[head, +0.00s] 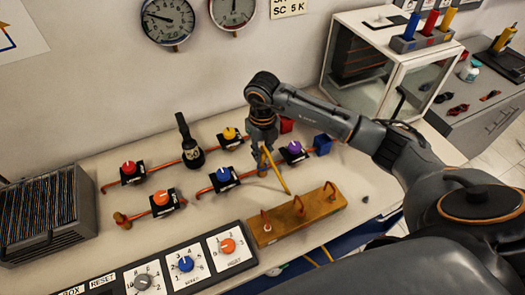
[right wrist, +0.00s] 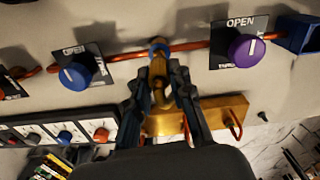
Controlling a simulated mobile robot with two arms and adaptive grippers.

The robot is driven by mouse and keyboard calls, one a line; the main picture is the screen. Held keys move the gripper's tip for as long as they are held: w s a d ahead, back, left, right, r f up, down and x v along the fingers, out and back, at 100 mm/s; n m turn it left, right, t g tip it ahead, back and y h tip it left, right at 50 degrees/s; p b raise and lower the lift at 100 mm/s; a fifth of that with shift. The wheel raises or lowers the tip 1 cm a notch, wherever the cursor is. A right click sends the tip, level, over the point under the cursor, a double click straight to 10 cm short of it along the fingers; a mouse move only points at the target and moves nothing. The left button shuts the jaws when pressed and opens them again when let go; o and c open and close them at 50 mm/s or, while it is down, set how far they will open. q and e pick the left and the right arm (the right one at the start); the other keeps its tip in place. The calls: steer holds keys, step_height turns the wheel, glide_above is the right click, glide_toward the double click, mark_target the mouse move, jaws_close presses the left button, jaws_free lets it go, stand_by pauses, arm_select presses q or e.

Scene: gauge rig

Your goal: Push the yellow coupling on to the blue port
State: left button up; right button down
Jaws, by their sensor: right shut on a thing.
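My right gripper (head: 262,150) reaches down over the pipe run on the bench. In the right wrist view, its two fingers (right wrist: 157,88) are shut on the yellow coupling (right wrist: 158,70), a brassy yellow piece. The coupling's far end meets a blue ring on the orange pipe, which looks like the blue port (right wrist: 158,43). I cannot tell whether they touch or how far the coupling is on. In the head view, a yellow hose (head: 277,173) slants down right from the gripper, and the port is not clear. My left gripper is not in view.
A blue-knob valve (head: 222,174) and a purple-knob valve (head: 294,148) flank the gripper. A blue box (head: 322,144) ends the pipe at right.

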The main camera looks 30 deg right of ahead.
steer(key=shift+f+b, duration=0.25)
steer(key=shift+b, duration=0.1)
stand_by(0.3)
steer(key=shift+f+b, duration=0.65)
steer(key=shift+f, duration=0.1)
steer(key=shift+f+b, duration=0.3)
steer(key=shift+f, duration=0.1)
stand_by(0.4)
steer(key=c, duration=1.4)
jaws_free()
steer(key=shift+o, duration=0.7)
steer(key=o, duration=0.5)
